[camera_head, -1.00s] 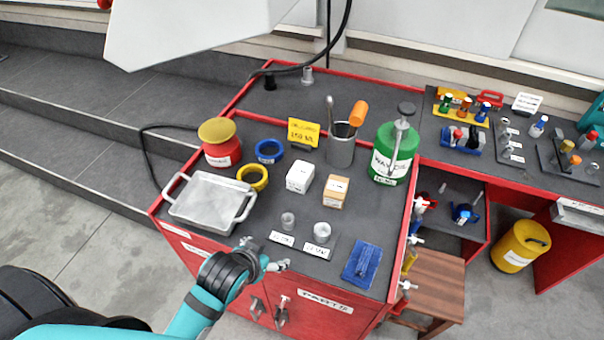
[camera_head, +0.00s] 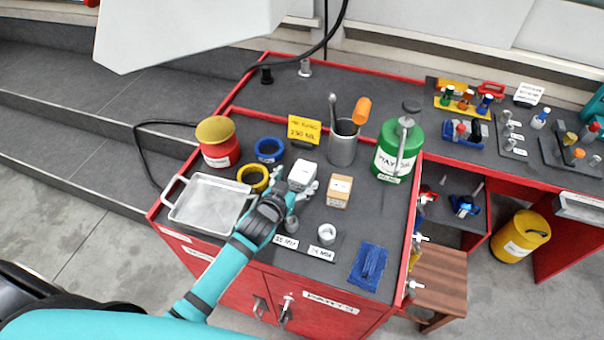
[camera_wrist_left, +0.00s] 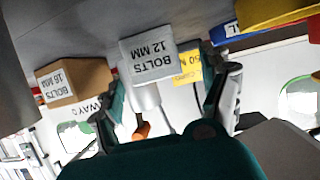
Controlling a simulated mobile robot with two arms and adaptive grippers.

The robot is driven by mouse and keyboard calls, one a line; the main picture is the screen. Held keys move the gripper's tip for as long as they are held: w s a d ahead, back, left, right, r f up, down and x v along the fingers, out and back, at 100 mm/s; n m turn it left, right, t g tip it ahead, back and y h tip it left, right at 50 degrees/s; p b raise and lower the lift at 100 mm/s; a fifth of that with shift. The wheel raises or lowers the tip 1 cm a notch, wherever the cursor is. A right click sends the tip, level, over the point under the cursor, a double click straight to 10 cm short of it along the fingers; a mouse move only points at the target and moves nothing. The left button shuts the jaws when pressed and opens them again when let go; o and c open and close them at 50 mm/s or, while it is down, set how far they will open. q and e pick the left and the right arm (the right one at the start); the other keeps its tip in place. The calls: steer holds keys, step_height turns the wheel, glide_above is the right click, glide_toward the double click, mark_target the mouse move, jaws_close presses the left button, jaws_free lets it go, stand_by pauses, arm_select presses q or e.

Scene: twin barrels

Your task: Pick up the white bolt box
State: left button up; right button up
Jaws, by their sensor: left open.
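The white bolt box (camera_head: 302,175) stands upright on the dark top of the red workbench, between the yellow ring and the tan bolt box. In the left wrist view the white box (camera_wrist_left: 148,59), labelled BOLTS 12 MM, appears between the finger tips. My left gripper (camera_head: 297,190) is open, with its fingers at the near side of the white box. In the wrist view the fingers (camera_wrist_left: 168,85) are spread to either side of it. I cannot tell whether they touch it. My right gripper is not in view.
The tan bolt box (camera_head: 339,191) stands close on the right. The yellow ring (camera_head: 253,178) and metal tray (camera_head: 207,205) are on the left. A tool cup (camera_head: 343,143) and green canister (camera_head: 397,150) stand behind. Small metal cups (camera_head: 327,233) and a blue cloth (camera_head: 368,263) lie nearer the front.

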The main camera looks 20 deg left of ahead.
mark_target(299, 178)
arm_select(q)
steer(key=x, duration=0.4)
steer(key=shift+d+r+p, duration=0.1)
steer(key=shift+d+p, duration=0.15)
steer(key=shift+p, duration=0.05)
steer(key=shift+w, duration=0.3)
steer(key=shift+f, duration=0.2)
steer(key=shift+r, duration=0.1)
steer(key=shift+c, duration=0.2)
steer(key=c, duration=1.5)
steer(key=shift+c, duration=0.2)
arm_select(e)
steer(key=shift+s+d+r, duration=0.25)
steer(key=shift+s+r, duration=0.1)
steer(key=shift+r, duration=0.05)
